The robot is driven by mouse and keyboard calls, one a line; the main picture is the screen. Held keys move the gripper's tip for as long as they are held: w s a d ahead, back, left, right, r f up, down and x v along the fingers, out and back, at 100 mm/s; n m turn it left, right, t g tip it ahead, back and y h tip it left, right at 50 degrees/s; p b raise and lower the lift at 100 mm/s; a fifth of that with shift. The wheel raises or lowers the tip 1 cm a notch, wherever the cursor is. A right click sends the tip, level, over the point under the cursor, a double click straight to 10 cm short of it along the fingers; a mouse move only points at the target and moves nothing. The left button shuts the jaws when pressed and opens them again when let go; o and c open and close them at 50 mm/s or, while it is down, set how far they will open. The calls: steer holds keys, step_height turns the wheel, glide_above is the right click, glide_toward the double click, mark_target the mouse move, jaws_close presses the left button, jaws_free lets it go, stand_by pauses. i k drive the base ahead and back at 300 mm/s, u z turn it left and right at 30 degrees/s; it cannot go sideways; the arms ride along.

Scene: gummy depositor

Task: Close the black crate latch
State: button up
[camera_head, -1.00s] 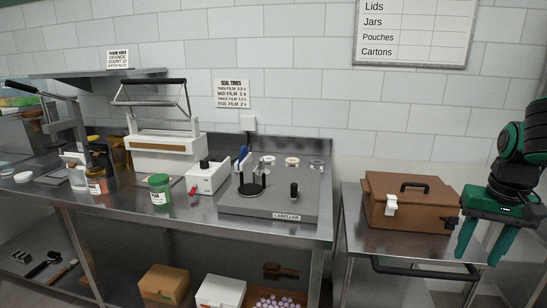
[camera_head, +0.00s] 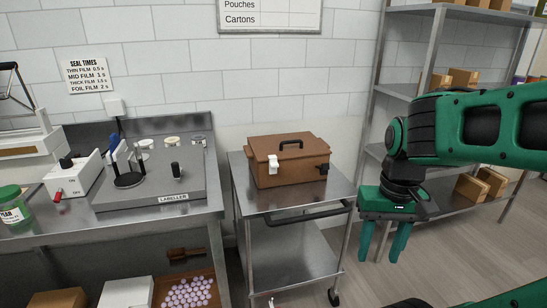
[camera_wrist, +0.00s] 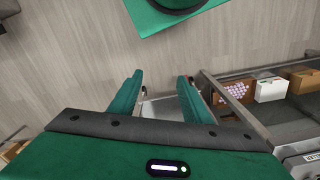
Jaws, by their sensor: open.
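A brown crate (camera_head: 297,172) with a black top handle stands on a steel cart in the head view, its lid down. A white latch (camera_head: 273,164) is on its front left. A black latch (camera_head: 323,168) is on its right part; it is too small to tell its exact position. My gripper (camera_head: 383,254) hangs pointing down to the right of the cart, apart from the crate, open and empty. In the wrist view my gripper (camera_wrist: 158,84) has its fingers spread, with floor and part of the cart beyond; the crate is not seen there.
The steel cart (camera_head: 270,200) has a front push bar (camera_head: 300,216). The counter with the labeller (camera_head: 150,190) stands left of it. A shelf rack with cartons (camera_head: 470,188) is at the right. Floor in front of the cart is free.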

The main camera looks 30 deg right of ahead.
mark_target(324, 169)
steer(key=u, duration=1.1)
steer(key=k, duration=1.3)
steer(key=z, duration=1)
steer(key=i, duration=1)
steer(key=u, duration=0.05)
